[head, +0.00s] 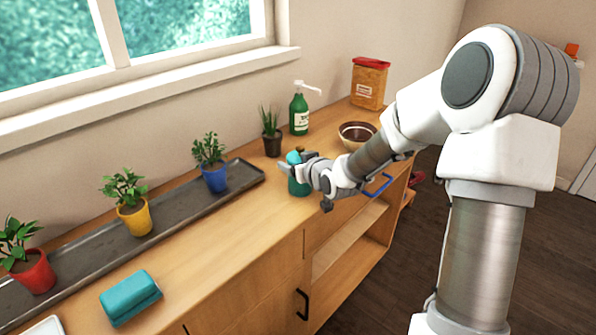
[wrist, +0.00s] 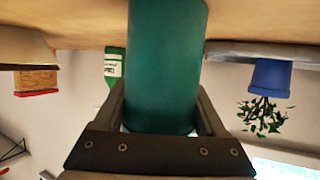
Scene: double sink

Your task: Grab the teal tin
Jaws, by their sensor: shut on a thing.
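The teal tin (head: 298,187) is upright at the front part of the wooden counter, partly hidden by my gripper (head: 293,169) in the head view. In the wrist view, which is upside down, the tin (wrist: 166,62) fills the middle between the two dark fingers of my gripper (wrist: 164,108). The fingers are shut on its sides.
A small dark-potted plant (head: 272,143), a green pump bottle (head: 299,112), a brown bowl (head: 357,133) and a red-lidded container (head: 369,84) stand beyond the tin. A long grey tray (head: 180,218) with potted plants lies left. A teal box-like block (head: 131,297) is nearer.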

